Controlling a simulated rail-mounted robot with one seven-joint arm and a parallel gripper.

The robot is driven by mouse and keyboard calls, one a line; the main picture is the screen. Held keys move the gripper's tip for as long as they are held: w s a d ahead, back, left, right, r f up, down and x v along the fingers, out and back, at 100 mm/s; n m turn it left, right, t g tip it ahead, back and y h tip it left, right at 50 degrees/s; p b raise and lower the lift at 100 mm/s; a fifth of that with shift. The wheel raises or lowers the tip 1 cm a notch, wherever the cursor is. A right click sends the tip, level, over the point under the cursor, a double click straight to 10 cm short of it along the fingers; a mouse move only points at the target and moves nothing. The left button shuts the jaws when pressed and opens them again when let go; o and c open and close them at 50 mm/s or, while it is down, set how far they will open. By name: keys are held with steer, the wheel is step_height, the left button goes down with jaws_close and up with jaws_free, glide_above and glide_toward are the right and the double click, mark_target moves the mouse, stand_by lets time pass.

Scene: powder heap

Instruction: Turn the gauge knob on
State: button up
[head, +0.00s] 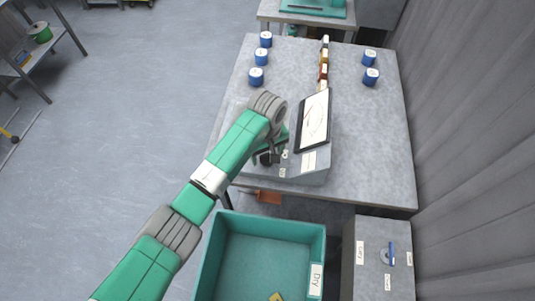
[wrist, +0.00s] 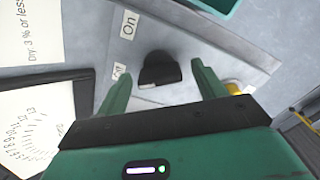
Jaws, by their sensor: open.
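The black gauge knob (wrist: 160,68) sits on the grey gauge housing in the wrist view, with a small white mark on its lower edge. The "On" label (wrist: 128,24) is up and left of the knob; the partly hidden "Off" label (wrist: 119,72) is to its left. My gripper (wrist: 161,74) is open, with one green finger on either side of the knob and visible gaps; I cannot tell any contact. In the head view, my gripper (head: 272,152) is at the left side of the gauge housing (head: 312,176), below the tilted dial (head: 314,120).
Blue-sided containers (head: 256,77) stand at the table's back left, and two more (head: 371,76) at the back right. A teal "Dry" bin (head: 317,250) stands in front, beside a grey cabinet (head: 372,282). The table's right side (head: 375,150) is clear.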

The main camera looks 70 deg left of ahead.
steer(key=shift+f, duration=0.25)
steer(key=c, duration=1)
steer(key=m+p, duration=0.1)
steer(key=p, duration=0.2)
steer(key=shift+r+p, duration=0.4)
steer(key=shift+w+d+m+p, duration=0.1)
steer(key=shift+m+p, duration=0.9)
steer(key=shift+p, duration=0.1)
steer(key=shift+o, duration=0.2)
steer(key=shift+f+m+p, duration=0.15)
steer(key=shift+m+p, duration=0.35)
steer(key=shift+m, duration=0.4)
steer(key=m+p, duration=0.1)
steer(key=m, duration=0.2)
steer(key=shift+f+m, duration=0.1)
steer(key=shift+m, duration=0.2)
steer(key=m+p, duration=0.1)
steer(key=m, duration=0.4)
steer(key=shift+c, duration=0.2)
steer(key=shift+o, duration=0.2)
steer(key=shift+m+p, duration=0.3)
steer(key=shift+m, duration=0.1)
steer(key=o, duration=1)
steer(key=shift+f, duration=0.1)
steer(key=shift+c, duration=0.2)
